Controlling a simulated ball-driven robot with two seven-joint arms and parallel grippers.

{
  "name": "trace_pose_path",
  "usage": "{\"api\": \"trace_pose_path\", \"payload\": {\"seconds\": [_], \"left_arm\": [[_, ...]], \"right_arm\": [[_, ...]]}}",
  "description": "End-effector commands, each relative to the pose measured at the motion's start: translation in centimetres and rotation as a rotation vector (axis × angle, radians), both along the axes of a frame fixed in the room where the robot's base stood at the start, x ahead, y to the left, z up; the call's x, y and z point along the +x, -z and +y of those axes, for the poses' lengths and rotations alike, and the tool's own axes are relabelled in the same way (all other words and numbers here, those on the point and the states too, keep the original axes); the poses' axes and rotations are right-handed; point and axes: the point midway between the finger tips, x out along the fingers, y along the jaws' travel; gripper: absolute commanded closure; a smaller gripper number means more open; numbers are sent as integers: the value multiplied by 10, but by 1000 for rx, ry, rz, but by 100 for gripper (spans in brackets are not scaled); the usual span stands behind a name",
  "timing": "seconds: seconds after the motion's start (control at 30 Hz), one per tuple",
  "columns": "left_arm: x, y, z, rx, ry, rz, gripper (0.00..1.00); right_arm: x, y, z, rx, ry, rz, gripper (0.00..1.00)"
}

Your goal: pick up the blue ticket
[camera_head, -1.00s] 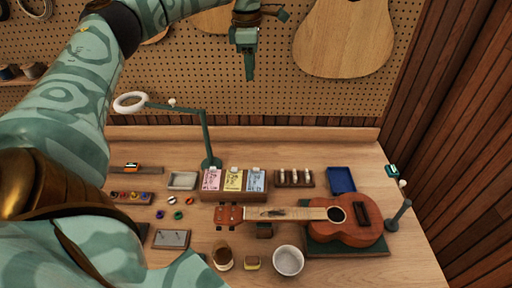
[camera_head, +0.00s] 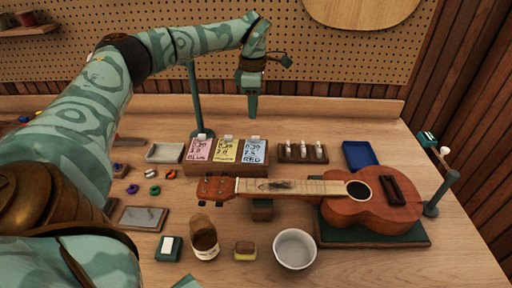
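A pink ticket (camera_head: 199,150), a yellow ticket (camera_head: 226,151) and a pale blue ticket (camera_head: 254,151) stand side by side in a wooden holder (camera_head: 222,171). The pale blue one is rightmost and its printed word looks like RED; the pink one's looks like BLUE. My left gripper (camera_head: 252,112) points down above and apart from the blue ticket, nearly in line with it in the picture. Its fingers overlap edge-on, so their opening is hidden. Nothing shows hanging from it.
A green lamp post (camera_head: 195,100) rises behind the tickets, left of my gripper. A rack with white-topped pieces (camera_head: 303,152) and a blue tray (camera_head: 360,156) are to the right. A ukulele (camera_head: 372,205), a white bowl (camera_head: 295,249) and a jar (camera_head: 204,238) are in front.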

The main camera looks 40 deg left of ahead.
Motion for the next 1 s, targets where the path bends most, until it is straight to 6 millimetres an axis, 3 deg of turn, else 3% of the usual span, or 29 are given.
{"api": "trace_pose_path", "payload": {"seconds": [0.03,0.1,0.43,0.67,0.93,1.0], "left_arm": [[0,18,0,-1,1,6,60],[0,31,0,0,0,5,60],[1,58,-1,0,0,1,60],[2,97,-5,1,1,4,60],[2,100,-5,0,0,0,60],[2,100,-5,0,0,0,79]], "right_arm": [[-2,8,-1,-1,-1,5,52],[-3,12,-2,-2,-1,8,52],[-6,21,-4,-5,-3,14,52],[-11,38,-4,-5,-4,28,52],[-10,38,-4,-6,-4,26,52],[-10,38,-4,-6,-3,26,52]]}}
